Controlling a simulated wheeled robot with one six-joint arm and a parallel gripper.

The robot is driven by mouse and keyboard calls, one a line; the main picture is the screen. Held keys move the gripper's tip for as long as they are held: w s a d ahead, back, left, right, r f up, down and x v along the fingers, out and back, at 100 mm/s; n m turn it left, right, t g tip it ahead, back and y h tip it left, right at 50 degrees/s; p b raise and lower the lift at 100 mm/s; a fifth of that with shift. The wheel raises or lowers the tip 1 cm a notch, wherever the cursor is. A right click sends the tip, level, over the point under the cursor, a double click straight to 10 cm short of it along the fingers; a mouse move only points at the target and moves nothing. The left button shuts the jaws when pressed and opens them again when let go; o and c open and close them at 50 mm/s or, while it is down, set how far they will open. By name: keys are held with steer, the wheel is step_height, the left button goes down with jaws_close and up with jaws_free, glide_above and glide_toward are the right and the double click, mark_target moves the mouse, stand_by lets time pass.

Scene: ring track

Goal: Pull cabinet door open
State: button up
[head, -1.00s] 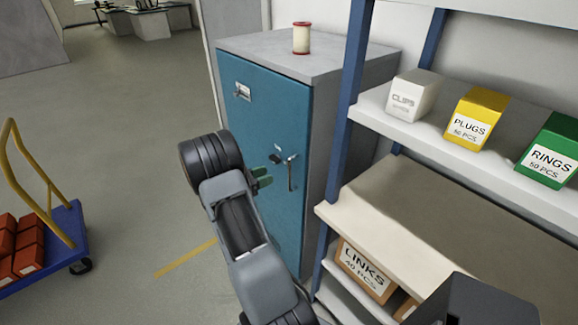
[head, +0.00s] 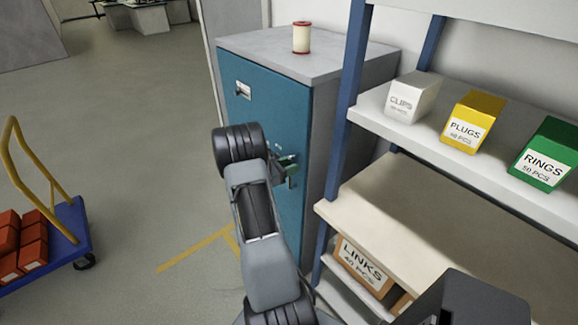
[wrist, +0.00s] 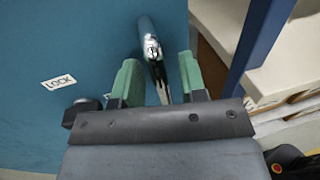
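The blue cabinet door (head: 262,115) is shut, flush in the grey cabinet (head: 345,110). Its upright chrome handle (wrist: 153,48) shows in the wrist view; in the head view it is mostly hidden by my gripper. My gripper (head: 288,170) is at the door's right side. In the wrist view its green fingers (wrist: 158,82) stand apart on either side of the handle, with gaps on both sides. A black lock knob (wrist: 80,110) and a LOCK label (wrist: 58,82) are left of the fingers.
A shelf rack (head: 350,110) with a blue post and several boxes stands close to the right. A spool (head: 301,38) stands on the cabinet top. A blue cart (head: 72,225) with red boxes is at left. The floor between is clear.

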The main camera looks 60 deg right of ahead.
steer(key=shift+c, duration=0.5)
jaws_close()
